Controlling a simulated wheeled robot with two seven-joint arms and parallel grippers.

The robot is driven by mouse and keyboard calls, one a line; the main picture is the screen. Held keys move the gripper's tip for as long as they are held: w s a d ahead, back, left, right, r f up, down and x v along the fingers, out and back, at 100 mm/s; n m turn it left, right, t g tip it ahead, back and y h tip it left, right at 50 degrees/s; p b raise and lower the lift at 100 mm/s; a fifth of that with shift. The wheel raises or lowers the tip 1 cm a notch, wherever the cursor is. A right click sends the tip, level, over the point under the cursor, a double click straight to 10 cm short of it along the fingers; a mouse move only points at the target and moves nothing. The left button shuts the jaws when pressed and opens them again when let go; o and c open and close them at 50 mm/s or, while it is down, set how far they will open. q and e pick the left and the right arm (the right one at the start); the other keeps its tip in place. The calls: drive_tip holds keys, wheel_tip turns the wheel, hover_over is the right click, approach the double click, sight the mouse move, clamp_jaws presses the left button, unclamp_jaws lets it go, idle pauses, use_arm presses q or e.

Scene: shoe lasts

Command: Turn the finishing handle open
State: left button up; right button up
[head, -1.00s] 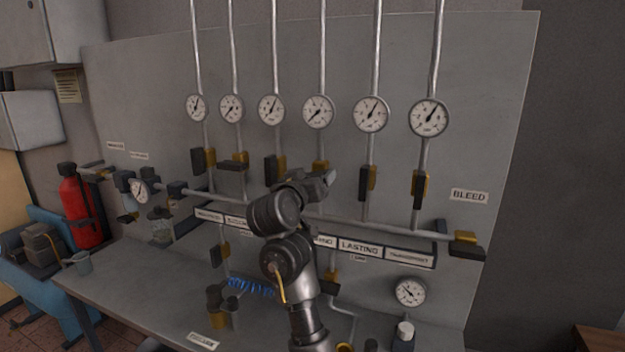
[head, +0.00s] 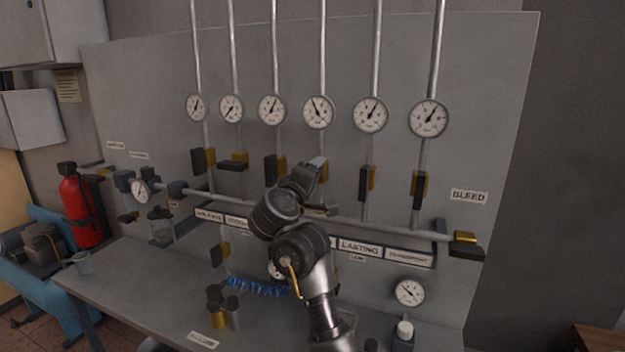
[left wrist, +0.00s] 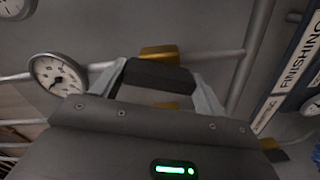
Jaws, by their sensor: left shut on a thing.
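The finishing handle is a black bar (left wrist: 160,76) in front of a yellow valve body (left wrist: 160,52) in the left wrist view. My left gripper (left wrist: 160,88) is shut on this bar, one finger at each side. The bar lies roughly along its pipe. The FINISHING label (left wrist: 296,70) shows at the right of that view. In the head view my left gripper (head: 316,168) is at the fourth valve, hiding its handle. The gauge above it (head: 318,111) has its needle pointing up and left. My right gripper is not in view.
Neighbouring valves (head: 275,168) and (head: 367,184) stand close on both sides. The second valve's handle (head: 232,166) lies across its pipe. A horizontal manifold pipe (head: 400,231) and label rail run below. The BLEED valve (head: 465,245) is at the right end.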

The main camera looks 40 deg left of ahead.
use_arm(q)
drive_tip(key=n, duration=0.2)
drive_tip(key=shift+r+n, duration=0.1)
drive_tip(key=shift+n, duration=0.7)
drive_tip(key=o, duration=1)
